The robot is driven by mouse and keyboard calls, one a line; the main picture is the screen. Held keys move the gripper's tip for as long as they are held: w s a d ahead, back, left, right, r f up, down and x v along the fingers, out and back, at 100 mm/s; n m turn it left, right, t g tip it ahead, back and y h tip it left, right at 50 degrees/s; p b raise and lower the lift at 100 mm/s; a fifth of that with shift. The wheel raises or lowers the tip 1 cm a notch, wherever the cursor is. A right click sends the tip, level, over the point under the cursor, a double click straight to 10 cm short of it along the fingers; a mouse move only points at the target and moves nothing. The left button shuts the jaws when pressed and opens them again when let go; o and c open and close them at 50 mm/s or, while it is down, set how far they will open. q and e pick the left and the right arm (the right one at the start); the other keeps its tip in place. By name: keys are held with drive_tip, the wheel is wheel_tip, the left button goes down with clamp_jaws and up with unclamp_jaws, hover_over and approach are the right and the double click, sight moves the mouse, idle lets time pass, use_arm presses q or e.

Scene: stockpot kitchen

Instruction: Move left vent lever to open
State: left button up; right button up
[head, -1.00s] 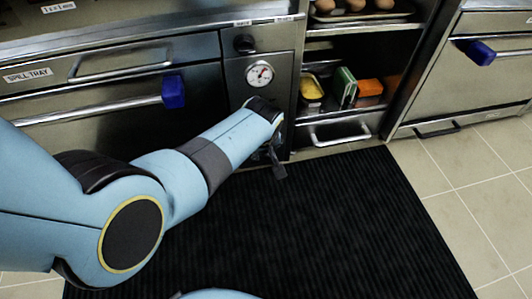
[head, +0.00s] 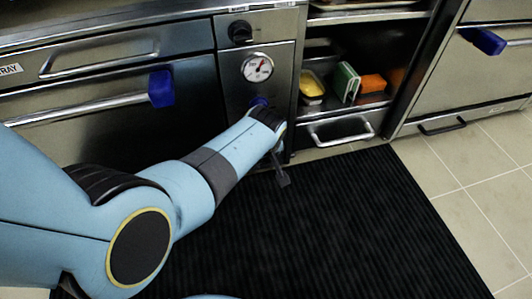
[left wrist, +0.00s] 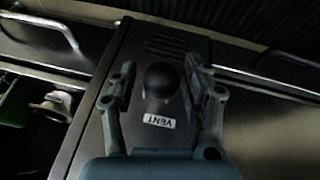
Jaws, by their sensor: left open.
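The vent lever shows in the left wrist view as a dark rounded knob (left wrist: 160,80) on a dark panel, above an upside-down VENT label (left wrist: 159,121). My left gripper (left wrist: 158,70) is open, with one finger on each side of the knob. I see gaps between the knob and both fingers; its depth relative to the fingertips is hard to tell. In the head view my left gripper (head: 281,174) is low by the narrow control panel, mostly behind my wrist, and the lever is hidden there. My right gripper is not in view.
A dial gauge (head: 257,67) and a black knob (head: 240,32) sit higher on the panel. An oven door with a blue-ended handle (head: 161,88) is to the left. Open shelves hold a yellow-filled container (head: 312,86). A black ribbed mat (head: 330,225) covers the floor.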

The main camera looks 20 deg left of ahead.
use_arm(q)
clamp_jaws()
idle(0.5)
